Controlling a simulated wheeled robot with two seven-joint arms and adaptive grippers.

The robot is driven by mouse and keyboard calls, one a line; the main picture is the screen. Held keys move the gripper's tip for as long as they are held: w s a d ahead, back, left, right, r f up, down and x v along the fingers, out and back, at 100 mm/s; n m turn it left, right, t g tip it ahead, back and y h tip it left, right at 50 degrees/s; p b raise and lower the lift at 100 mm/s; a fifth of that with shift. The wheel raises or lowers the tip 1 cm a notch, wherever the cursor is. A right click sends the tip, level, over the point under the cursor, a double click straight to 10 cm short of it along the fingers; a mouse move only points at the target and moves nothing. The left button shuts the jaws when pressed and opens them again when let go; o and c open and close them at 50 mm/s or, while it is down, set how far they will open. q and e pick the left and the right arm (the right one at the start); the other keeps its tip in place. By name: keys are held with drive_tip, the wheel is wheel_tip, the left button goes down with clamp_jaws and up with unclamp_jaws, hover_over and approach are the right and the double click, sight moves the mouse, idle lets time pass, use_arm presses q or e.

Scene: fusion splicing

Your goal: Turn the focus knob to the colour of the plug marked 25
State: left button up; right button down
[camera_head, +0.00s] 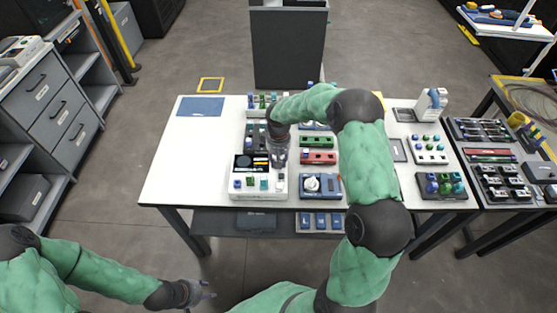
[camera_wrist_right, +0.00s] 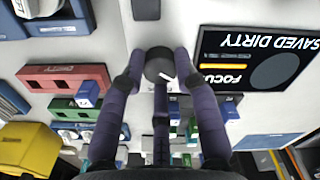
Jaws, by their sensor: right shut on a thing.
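The focus knob (camera_wrist_right: 158,62) is a dark round knob with a white pointer mark, in the right wrist view. My right gripper (camera_wrist_right: 160,72) has its purple fingers shut around it. In the head view this gripper (camera_head: 279,160) is over the white device (camera_head: 262,195), and the knob is hidden. The device's black screen (camera_head: 250,162) shows "FOCUS" upside down in the right wrist view (camera_wrist_right: 262,62), with an orange bar. Small blue, green and white plugs (camera_head: 250,183) stand along the device's front; their numbers are too small to read. My left gripper (camera_head: 203,292) is open and empty, off the table.
Red (camera_head: 318,157) and green (camera_head: 316,142) blocks lie right of the device. A blue unit with a white dial (camera_head: 312,185) is in front of them. Racks of coloured plugs (camera_head: 430,143) stand farther right.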

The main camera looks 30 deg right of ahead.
drive_tip(key=m+b, duration=0.1)
drive_tip(key=m, duration=0.4)
drive_tip(key=shift+f+m, duration=0.1)
drive_tip(key=shift+m, duration=0.3)
drive_tip(key=shift+m+b, duration=0.5)
drive_tip(key=shift+m, duration=1.8)
drive_tip(key=c, duration=0.9)
unclamp_jaws()
wheel_tip(320, 180, up, 12)
drive_tip(key=shift+r, duration=0.1)
